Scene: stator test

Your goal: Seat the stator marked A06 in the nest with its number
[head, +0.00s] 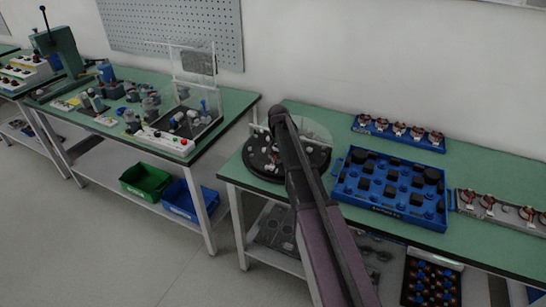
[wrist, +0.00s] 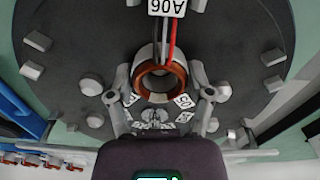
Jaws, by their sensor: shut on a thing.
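The stator (wrist: 178,72), a copper-brown ring in a grey body with red, dark and white wires, is between the fingers of my gripper (wrist: 160,92) in the wrist view. A white tag reading A06 (wrist: 167,7), upside down, shows at the top edge beside the wires. My gripper is shut on the stator above a dark round plate (wrist: 75,65). In the head view the plate (head: 262,169) is on the right bench, and my arm covers the gripper and stator. Grey blocks and knobs sit around the plate. Whether the stator touches it cannot be told.
A blue tray (head: 343,190) with black and blue parts stands right of the plate. A blue rack (head: 372,132) of several stators is behind it, and a grey rack (head: 470,205) is at right. A clear curved shield (head: 316,130) stands at the plate's back.

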